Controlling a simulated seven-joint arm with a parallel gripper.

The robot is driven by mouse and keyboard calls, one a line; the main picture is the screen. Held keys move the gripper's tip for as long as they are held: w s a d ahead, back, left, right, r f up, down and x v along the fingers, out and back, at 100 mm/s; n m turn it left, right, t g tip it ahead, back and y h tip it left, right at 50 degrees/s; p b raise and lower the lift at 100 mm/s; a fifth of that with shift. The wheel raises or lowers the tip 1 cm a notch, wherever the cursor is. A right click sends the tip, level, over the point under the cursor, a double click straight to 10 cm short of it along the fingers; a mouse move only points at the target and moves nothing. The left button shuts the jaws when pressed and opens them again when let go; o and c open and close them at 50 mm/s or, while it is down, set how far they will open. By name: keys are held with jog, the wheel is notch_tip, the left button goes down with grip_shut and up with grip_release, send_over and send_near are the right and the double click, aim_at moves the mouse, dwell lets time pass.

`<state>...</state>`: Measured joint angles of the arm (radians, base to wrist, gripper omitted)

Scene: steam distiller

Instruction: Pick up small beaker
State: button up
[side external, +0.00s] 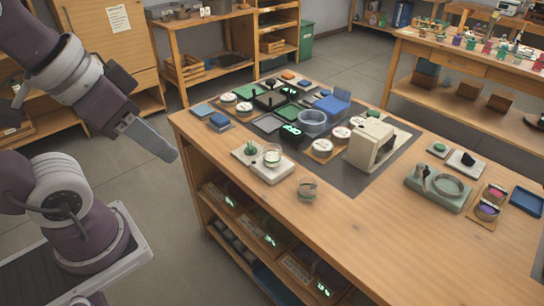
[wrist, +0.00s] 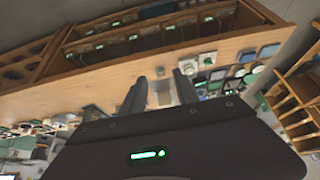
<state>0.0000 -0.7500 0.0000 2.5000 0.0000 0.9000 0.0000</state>
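Two small clear glass vessels stand on the wooden workbench in the side external view. One glass beaker (side external: 272,155) sits on a white scale-like block (side external: 271,172). Another small glass vessel (side external: 307,188) stands directly on the wood near the front edge. I cannot tell for sure which is the small beaker. My gripper (side external: 168,150) hangs left of the bench, apart from both vessels. In the wrist view my gripper (wrist: 160,92) has its two fingers spread with a gap between them and holds nothing. The vessels are too small to make out there.
A larger bluish clear bowl (side external: 312,121) stands among dishes and devices on a dark mat. A cream-coloured machine (side external: 369,145) and a grey-green device (side external: 438,187) stand to the right. The wood around the front glass vessel is mostly clear. Shelves lie below the bench's front edge.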

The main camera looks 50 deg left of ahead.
jog(key=o, duration=0.6)
